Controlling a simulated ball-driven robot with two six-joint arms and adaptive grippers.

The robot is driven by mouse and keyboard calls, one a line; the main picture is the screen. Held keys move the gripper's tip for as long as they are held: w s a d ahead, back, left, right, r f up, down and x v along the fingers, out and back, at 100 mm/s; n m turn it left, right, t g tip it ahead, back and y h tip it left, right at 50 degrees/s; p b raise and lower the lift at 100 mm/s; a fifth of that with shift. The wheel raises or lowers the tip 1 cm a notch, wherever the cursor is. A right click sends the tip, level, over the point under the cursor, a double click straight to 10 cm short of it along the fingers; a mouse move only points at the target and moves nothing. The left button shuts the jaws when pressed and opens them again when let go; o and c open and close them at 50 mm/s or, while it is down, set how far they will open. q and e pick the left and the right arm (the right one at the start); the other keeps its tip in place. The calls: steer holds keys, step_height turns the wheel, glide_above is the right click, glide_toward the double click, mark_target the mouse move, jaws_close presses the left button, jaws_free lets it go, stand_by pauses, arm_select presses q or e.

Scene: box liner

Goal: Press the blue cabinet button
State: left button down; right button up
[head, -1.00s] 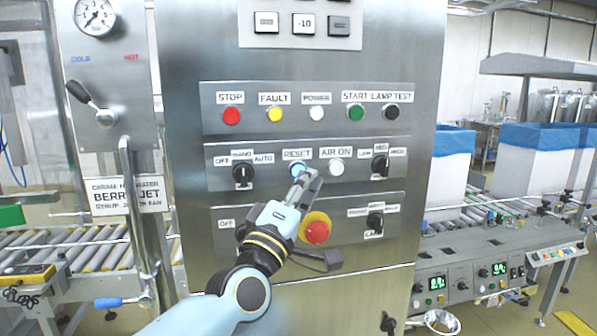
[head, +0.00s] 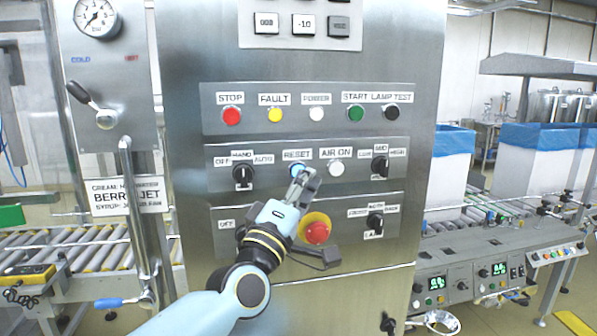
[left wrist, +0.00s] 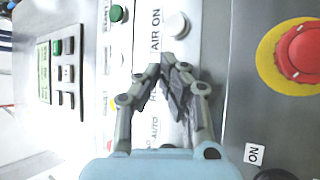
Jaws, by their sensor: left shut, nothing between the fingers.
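The blue button (head: 297,170) sits under the RESET label (head: 297,155) on the middle panel of the steel cabinet (head: 190,60). My left gripper (head: 305,174) is shut and empty, with its fingertips just at the lower right edge of the blue button, partly covering it. I cannot tell whether they touch it. In the left wrist view the shut fingers (left wrist: 170,66) point at the panel and hide the blue button; the white AIR ON button (left wrist: 177,25) shows just beyond them. My right gripper is not in view.
A red emergency knob on a yellow ring (head: 317,232) is right beside my left gripper. The white AIR ON button (head: 336,168) and a black selector knob (head: 243,173) flank the blue button. Red, yellow and green buttons line the panel above.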

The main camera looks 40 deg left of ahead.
arm_select(q)
steer(key=shift+w+a, duration=0.35)
stand_by(0.7)
stand_by(0.4)
steer(key=shift+s+d, duration=0.55)
steer(key=shift+d, duration=0.05)
steer(key=s+d+b, duration=0.1)
steer(key=s+d, duration=0.2)
steer(key=shift+s+d, duration=0.15)
steer(key=shift+d, duration=0.25)
stand_by(0.8)
